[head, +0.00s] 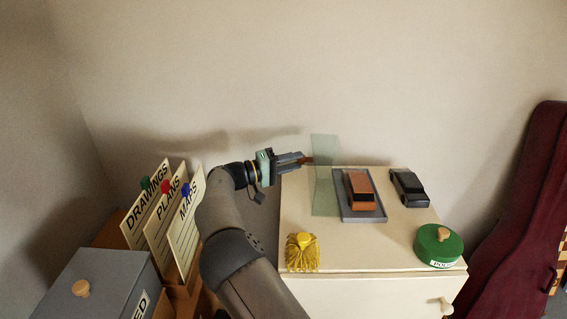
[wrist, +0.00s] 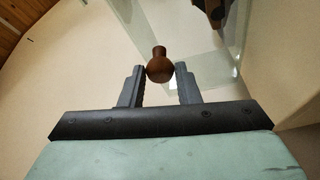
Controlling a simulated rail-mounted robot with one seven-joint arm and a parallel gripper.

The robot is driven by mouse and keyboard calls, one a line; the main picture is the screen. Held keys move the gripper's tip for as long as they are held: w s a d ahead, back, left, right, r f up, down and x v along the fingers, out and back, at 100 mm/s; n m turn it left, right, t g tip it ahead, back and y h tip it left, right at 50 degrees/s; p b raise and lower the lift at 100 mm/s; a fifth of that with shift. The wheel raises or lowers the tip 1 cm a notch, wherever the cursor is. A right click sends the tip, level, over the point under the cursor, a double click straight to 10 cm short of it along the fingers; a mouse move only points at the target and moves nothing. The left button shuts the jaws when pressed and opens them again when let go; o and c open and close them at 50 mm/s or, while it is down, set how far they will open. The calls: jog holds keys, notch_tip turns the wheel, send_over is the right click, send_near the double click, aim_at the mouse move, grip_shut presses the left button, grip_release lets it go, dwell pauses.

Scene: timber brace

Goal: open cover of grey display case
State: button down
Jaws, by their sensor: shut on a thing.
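My gripper (head: 306,159) is at the cover's upper left. In the wrist view its two fingers (wrist: 160,84) are closed on a round brown knob (wrist: 160,66), with the clear cover (wrist: 195,30) behind it. The cover's lower edge is hard to make out.
Labelled cards (head: 168,209) and a grey box (head: 95,290) stand left. A dark red case (head: 515,225) leans at right.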

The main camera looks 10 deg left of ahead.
dwell(0.3)
jog(key=c, duration=1.1)
grip_release()
jog(key=shift+d, duration=0.1)
jog(key=shift+o, duration=0.2)
jog(key=v, duration=1.7)
jog(key=shift+a, duration=0.25)
notch_tip(320, 180, up, 16)
jog(key=p, duration=1.1)
